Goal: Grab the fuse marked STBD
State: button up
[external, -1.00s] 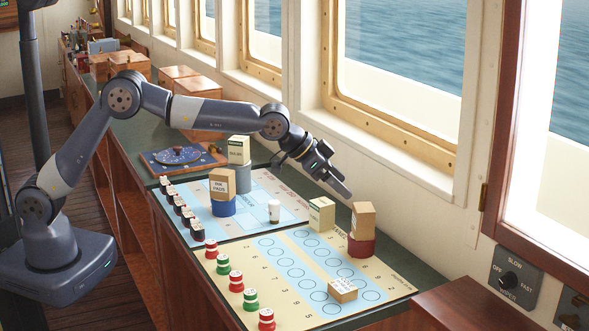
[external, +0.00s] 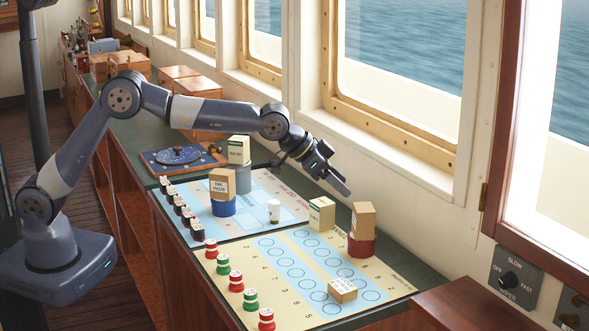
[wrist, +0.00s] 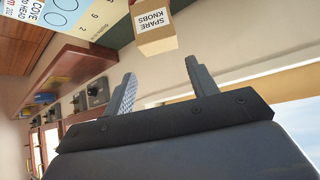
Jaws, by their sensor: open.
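My gripper (external: 342,183) is open and empty, raised above the counter near the window wall. Its two fingers (wrist: 160,67) stand apart in the wrist view with nothing between them. No STBD marking is readable in either view. A small white cylinder with a dark base (external: 274,211) stands upright on the blue sheet (external: 258,192), left of and below my gripper in the picture. I cannot tell whether it is a fuse. Red and green pieces (external: 236,281) line the near edge of the cream sheet (external: 300,297); dark pieces (external: 180,205) line the blue one. Their labels are too small to read.
A box marked SPARE KNOBS (wrist: 154,28) shows ahead of the fingers. A tan box (external: 362,220) stands on a red cylinder, beside a cream box (external: 321,214). Boxes also stand on a blue cylinder (external: 223,207) and a grey one (external: 237,178). A small box (external: 342,290) lies on the cream sheet.

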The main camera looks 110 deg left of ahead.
notch_tip(320, 180, up, 6)
jog(key=n+t+y+b, duration=0.1)
jog(key=n+y+b, duration=0.1)
jog(key=n+y, duration=0.3)
send_over(270, 203)
jog(key=s+d, duration=0.2)
jog(key=s, duration=0.1)
notch_tip(270, 203, down, 3)
jog(key=m, duration=0.1)
jog(key=shift+y, duration=0.4)
notch_tip(270, 203, down, 15)
jog(key=shift+w+d+r, duration=0.15)
jog(key=shift+r, duration=0.05)
jog(key=shift+p+x, duration=0.85)
jog(key=shift+x, duration=1.7)
jog(key=shift+c, duration=0.2)
jog(key=shift+t, duration=0.3)
jog(key=c, duration=1)
